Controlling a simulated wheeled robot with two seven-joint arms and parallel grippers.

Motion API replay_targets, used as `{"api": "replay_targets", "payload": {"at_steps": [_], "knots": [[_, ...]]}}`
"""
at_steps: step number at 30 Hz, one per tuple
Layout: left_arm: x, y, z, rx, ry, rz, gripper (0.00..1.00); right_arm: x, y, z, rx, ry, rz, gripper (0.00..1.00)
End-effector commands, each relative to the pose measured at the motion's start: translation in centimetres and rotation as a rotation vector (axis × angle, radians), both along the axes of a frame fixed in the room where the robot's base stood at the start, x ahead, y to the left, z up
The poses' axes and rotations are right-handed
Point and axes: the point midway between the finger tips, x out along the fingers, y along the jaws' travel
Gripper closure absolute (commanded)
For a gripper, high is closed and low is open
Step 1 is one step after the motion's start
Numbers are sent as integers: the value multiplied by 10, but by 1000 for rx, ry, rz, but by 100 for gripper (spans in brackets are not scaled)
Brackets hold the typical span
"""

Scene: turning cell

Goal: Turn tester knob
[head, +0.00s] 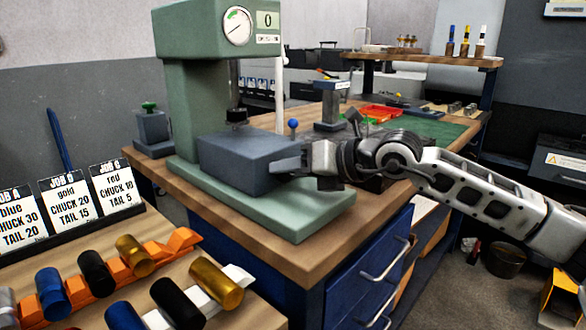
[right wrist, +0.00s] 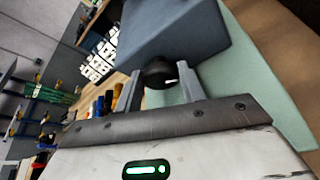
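The tester is a green press-like machine (head: 185,110) with a round dial gauge (head: 237,26) and a small display reading 0. A blue-grey block (head: 235,158) sits on its pale green base. A dark round knob (right wrist: 160,72) stands out from the block's face in the right wrist view; it is hidden behind the gripper in the head view. My right gripper (head: 284,166) is at that face, its two fingers (right wrist: 163,86) on either side of the knob and appearing to touch it. My left gripper is not in view.
The tester stands on a wooden workbench (head: 335,220) with blue drawers. Job cards (head: 67,203) and racks with blue, black and gold cylinders (head: 215,285) are at the lower left. A small blue-knobbed stand (head: 293,126) and red trays (head: 380,113) lie behind.

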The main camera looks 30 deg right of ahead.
Motion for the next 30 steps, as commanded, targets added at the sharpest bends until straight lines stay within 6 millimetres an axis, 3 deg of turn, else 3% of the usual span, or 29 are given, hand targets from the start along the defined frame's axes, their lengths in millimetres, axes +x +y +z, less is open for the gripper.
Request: {"api": "replay_targets", "payload": {"at_steps": [5, 9, 15, 23, 24, 26, 30], "knots": [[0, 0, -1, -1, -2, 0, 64, 0, 0, -1, 8, 3, -1, 83], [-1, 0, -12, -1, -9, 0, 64, 1, -2, -7, 117, 41, -2, 83], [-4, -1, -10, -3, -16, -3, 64, 1, -3, -3, 274, 96, -1, 83], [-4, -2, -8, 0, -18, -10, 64, 1, -3, -2, 281, 99, -1, 83], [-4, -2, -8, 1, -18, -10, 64, 1, -3, -2, 281, 99, -1, 55], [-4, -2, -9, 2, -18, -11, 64, 1, -3, -2, 281, 99, -1, 40], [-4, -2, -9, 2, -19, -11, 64, 1, -3, -2, 281, 98, -1, 40]]}}
